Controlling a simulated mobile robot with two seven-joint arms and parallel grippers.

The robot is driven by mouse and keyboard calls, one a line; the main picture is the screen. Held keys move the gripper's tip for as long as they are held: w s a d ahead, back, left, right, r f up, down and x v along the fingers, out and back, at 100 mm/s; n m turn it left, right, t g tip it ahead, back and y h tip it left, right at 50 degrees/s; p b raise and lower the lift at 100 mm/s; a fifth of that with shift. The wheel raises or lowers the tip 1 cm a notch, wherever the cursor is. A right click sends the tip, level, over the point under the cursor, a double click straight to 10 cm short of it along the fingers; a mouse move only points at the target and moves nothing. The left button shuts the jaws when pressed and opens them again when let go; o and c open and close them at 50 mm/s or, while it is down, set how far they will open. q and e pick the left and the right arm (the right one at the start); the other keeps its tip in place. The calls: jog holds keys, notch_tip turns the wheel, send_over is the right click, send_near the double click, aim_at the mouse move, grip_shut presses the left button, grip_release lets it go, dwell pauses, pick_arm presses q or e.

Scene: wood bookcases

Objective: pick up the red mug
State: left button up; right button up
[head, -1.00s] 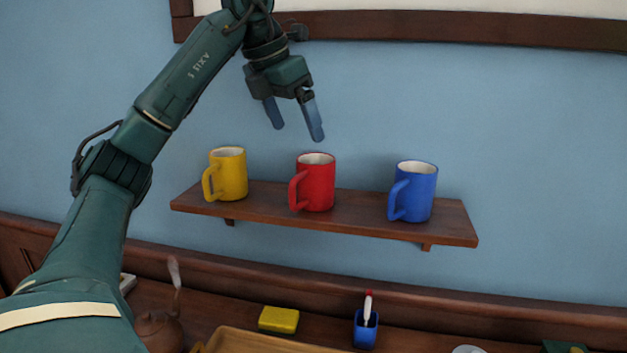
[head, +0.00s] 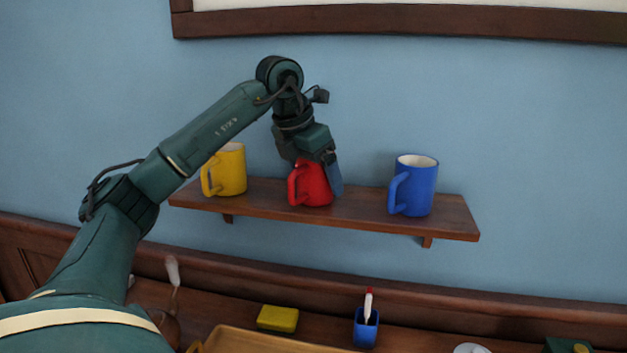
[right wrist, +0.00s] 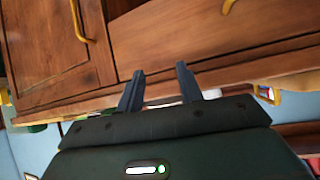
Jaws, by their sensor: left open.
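The red mug (head: 312,187) stands upright on the wooden wall shelf (head: 365,213), between the yellow mug (head: 232,172) on its left and the blue mug (head: 415,186) on its right. Its handle faces left. My left gripper (head: 320,168) is right over it, open, and covers its rim. One finger reaches down along the mug's right side; the other finger is hidden. Whether the fingers touch the mug cannot be told. In the right wrist view my right gripper (right wrist: 160,72) has its two fingers apart with nothing between them, in front of wooden furniture.
The shelf is bare between the red and blue mugs. Below stand a yellow block (head: 278,318), a blue cup with a pen (head: 366,329) and a wooden tray (head: 270,340). A dark-framed board (head: 400,26) hangs above.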

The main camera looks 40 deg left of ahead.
pick_arm(q)
jog(key=shift+f, duration=0.1)
jog(key=shift+c, duration=0.2)
jog(key=c, duration=1.2)
